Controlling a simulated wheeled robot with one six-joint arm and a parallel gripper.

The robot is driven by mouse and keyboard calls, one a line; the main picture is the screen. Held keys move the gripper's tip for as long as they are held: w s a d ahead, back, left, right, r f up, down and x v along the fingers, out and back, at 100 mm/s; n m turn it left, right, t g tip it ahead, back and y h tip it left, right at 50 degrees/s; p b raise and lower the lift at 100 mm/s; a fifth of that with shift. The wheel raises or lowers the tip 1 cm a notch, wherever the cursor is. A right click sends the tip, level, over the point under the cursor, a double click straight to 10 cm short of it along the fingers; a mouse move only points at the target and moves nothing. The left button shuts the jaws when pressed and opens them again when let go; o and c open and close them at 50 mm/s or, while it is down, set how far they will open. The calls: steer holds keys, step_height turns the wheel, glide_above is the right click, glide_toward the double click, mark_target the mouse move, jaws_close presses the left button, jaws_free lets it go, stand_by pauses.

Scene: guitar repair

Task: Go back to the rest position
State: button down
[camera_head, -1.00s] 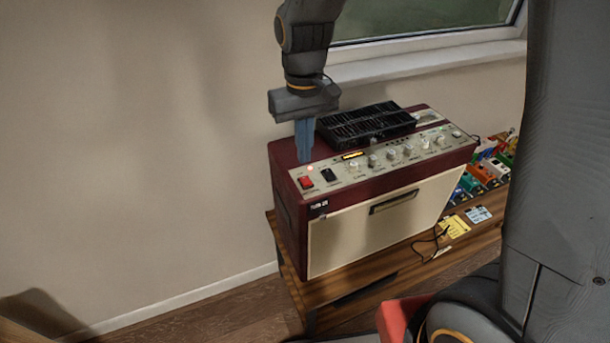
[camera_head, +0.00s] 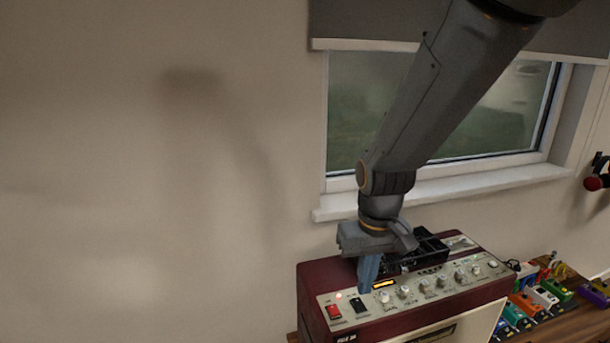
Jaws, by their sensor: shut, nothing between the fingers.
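My gripper (camera_head: 365,288) points straight down over the control panel of a dark red amplifier (camera_head: 318,283). Its blue-grey fingers are together with nothing between them. The fingertips are close to the panel, just behind the black switch (camera_head: 358,304); I cannot tell whether they touch it. A red switch (camera_head: 333,312) sits to the left, with a small lit red light above it. A row of pale knobs (camera_head: 426,284) runs to the right. My arm reaches down from the top right across the window.
A black slatted unit (camera_head: 431,247) lies on top of the amplifier, partly hidden behind my gripper. Several coloured pedals (camera_head: 526,303) stand on the wooden surface to the right. A window (camera_head: 500,110) with a white sill (camera_head: 480,183) is behind. The wall at left is clear.

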steer(key=s+d+f+m+t, duration=0.1)
steer(key=s+d+m, duration=0.1)
steer(key=s+d, duration=0.4)
step_height(320, 180, down, 10)
steer(key=w+b, duration=0.1)
steer(key=b, duration=0.8)
steer(key=shift+d+g, duration=0.25)
steer(key=shift+g, duration=0.15)
